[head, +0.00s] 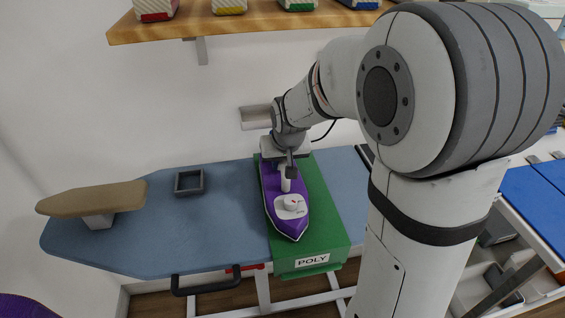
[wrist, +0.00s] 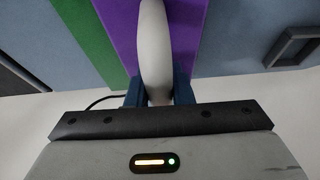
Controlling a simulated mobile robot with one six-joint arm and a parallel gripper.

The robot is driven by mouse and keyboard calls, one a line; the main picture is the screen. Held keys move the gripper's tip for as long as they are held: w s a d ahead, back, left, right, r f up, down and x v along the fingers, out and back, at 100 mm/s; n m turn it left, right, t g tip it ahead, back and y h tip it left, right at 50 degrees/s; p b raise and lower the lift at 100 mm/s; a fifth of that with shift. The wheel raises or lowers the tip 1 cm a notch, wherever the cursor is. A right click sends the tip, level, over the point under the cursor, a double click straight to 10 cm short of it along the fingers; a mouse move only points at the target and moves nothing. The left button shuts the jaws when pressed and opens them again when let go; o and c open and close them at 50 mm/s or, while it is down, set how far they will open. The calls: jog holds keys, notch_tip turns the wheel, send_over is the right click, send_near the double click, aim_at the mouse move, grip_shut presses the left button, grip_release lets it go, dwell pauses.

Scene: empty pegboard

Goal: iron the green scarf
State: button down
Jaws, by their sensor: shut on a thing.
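The green scarf (head: 328,205) lies flat across the ironing board (head: 220,230), hanging over its front edge, with a white "POLY" label (head: 312,261) at the near end. The purple and white iron (head: 290,210) is over the scarf's left part, its tip toward the front. Whether its sole touches the cloth, I cannot tell. My gripper (head: 287,168) is shut on the iron's handle from the back. In the wrist view the white handle (wrist: 155,45) sits between my fingers, with green cloth (wrist: 90,40) on one side and blue board on the other.
A tan sleeve board (head: 95,198) stands at the board's left end. A dark square frame (head: 189,182) lies between it and the scarf. A wooden shelf (head: 250,22) with several boxes hangs above. The board's middle left is clear.

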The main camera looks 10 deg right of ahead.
jog(key=shift+w+r+p, duration=0.1)
jog(key=shift+r+p, duration=2.65)
jog(key=shift+r, duration=1.4)
jog(key=shift+f, duration=0.1)
